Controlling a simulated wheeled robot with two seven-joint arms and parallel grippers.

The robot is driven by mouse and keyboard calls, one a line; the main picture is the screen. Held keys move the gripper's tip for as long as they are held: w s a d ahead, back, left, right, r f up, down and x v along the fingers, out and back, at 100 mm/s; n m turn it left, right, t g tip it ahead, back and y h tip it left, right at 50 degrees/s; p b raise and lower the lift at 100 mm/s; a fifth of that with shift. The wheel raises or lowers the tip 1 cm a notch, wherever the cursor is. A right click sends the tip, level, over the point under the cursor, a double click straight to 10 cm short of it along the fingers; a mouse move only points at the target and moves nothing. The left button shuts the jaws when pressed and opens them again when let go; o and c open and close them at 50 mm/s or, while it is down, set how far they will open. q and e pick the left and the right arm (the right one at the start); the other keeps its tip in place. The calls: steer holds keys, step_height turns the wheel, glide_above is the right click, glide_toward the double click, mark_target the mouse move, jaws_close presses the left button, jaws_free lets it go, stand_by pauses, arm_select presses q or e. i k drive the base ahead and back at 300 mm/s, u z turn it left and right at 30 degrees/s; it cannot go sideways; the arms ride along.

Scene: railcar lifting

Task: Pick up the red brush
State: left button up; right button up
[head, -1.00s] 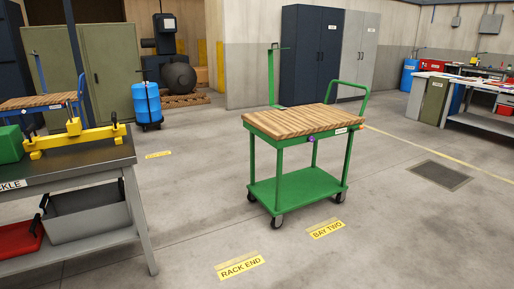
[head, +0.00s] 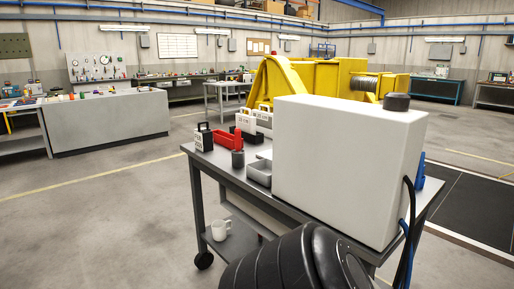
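I cannot make out a red brush for certain. A small red upright shape (head: 239,138) shows at the right end of a red open tray (head: 224,147) on the grey cart (head: 235,181); it is too small to tell what it is. Neither my left nor my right gripper is in view.
A large pale box (head: 345,165) fills the cart's right part, with cables hanging at its side. A dark cup (head: 238,159) and grey bin (head: 259,173) stand left of it. A white mug (head: 221,230) is on the lower shelf. A black ribbed object (head: 290,265) blocks the front. Floor at left is clear.

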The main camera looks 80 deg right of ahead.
mark_target(237, 133)
steer(key=z, duration=1.55)
steer(key=i, duration=3.35)
steer(key=z, duration=3.45)
